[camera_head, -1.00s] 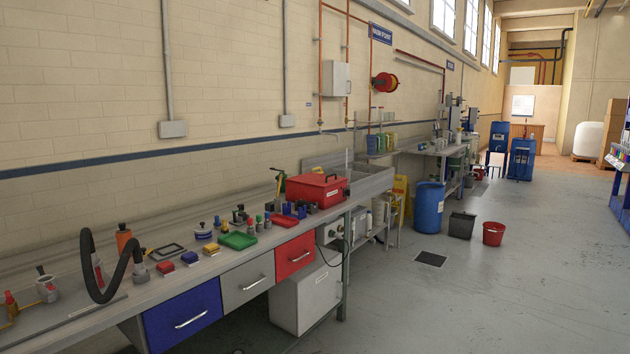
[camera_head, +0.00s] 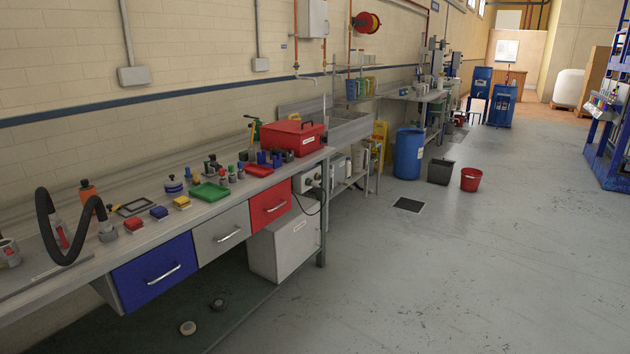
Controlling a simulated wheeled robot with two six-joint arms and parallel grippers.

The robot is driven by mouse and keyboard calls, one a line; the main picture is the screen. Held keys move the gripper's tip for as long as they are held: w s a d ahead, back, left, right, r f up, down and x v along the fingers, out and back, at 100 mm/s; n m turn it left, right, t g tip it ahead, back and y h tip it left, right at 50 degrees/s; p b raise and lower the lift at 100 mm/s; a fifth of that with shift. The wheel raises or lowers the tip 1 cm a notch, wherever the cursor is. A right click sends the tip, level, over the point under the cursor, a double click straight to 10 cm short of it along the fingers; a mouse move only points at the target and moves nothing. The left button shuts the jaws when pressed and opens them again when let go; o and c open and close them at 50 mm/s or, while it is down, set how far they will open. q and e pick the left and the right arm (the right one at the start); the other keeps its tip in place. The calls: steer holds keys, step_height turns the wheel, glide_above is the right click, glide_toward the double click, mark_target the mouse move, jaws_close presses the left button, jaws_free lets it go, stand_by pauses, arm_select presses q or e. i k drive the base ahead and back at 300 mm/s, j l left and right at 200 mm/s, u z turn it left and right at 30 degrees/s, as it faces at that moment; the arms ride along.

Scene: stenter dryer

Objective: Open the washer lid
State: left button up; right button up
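I cannot make out a washer or its lid for certain in the head view. A white box-shaped unit (camera_head: 284,246) stands on the floor under the workbench, below the red drawer. I cannot tell whether it is a washer. Neither of my grippers shows in the head view.
A long workbench (camera_head: 60,285) with blue, grey and red drawers runs along the left wall. A red toolbox (camera_head: 292,138) sits on it. A blue barrel (camera_head: 408,155), a black bucket (camera_head: 440,172) and a red bucket (camera_head: 470,180) stand beyond. The floor (camera_head: 450,270) on the right is open.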

mark_target(286, 126)
steer(key=i+z, duration=0.3)
steer(key=i, duration=0.25)
steer(key=i+j+z, duration=0.1)
steer(key=i+z, duration=0.25)
steer(key=i, duration=0.2)
steer(key=i+j+z, duration=0.3)
steer(key=i, duration=0.25)
